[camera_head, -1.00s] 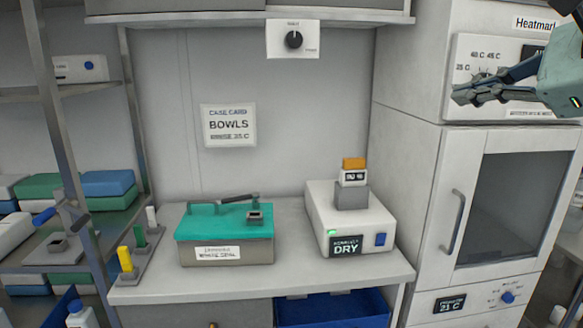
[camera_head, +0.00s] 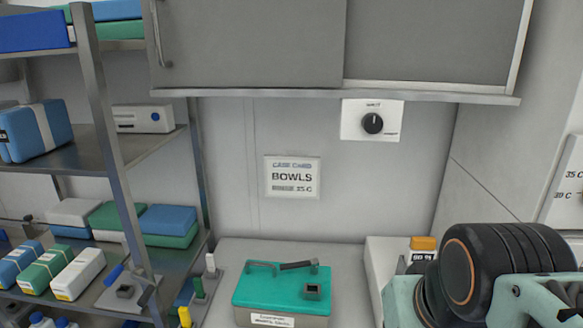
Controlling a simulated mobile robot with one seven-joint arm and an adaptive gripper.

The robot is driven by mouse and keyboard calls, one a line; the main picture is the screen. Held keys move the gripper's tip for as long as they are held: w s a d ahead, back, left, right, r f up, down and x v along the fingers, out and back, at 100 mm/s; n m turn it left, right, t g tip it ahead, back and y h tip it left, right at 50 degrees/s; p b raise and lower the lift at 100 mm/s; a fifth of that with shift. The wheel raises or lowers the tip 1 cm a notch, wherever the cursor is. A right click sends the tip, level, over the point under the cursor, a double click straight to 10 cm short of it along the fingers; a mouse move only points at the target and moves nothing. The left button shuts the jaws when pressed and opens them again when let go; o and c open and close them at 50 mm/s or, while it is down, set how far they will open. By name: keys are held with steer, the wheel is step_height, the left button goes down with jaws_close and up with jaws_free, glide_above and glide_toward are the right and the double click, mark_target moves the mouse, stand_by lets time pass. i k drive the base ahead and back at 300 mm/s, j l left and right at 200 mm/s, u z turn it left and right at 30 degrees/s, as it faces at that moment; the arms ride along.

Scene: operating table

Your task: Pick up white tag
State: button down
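A small upright white tag (camera_head: 210,263) stands at the back of a row on the counter, left of the teal-lidded box. A green tag (camera_head: 198,288) and a yellow tag (camera_head: 185,316) stand in front of it in the same row. The lower part of the row is cut off by the picture edge. My arm fills the lower right corner, well to the right of the tags. My gripper's fingers do not show.
The teal-lidded box (camera_head: 283,290) stands on the counter right of the tags. A metal shelf rack (camera_head: 110,150) with wrapped packs is close on the left. A wall cabinet (camera_head: 250,45) overhangs the counter. My arm partly hides the white device (camera_head: 385,262).

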mark_target(210, 260)
steer(key=j, duration=0.4)
steer(key=i+j+u, duration=0.15)
steer(key=j, duration=0.7)
steer(key=i+j+u, duration=0.1)
steer(key=j, duration=0.3)
steer(key=i+j, duration=0.15)
steer(key=j, duration=0.25)
steer(key=i+j+u, duration=0.15)
steer(key=j, duration=0.25)
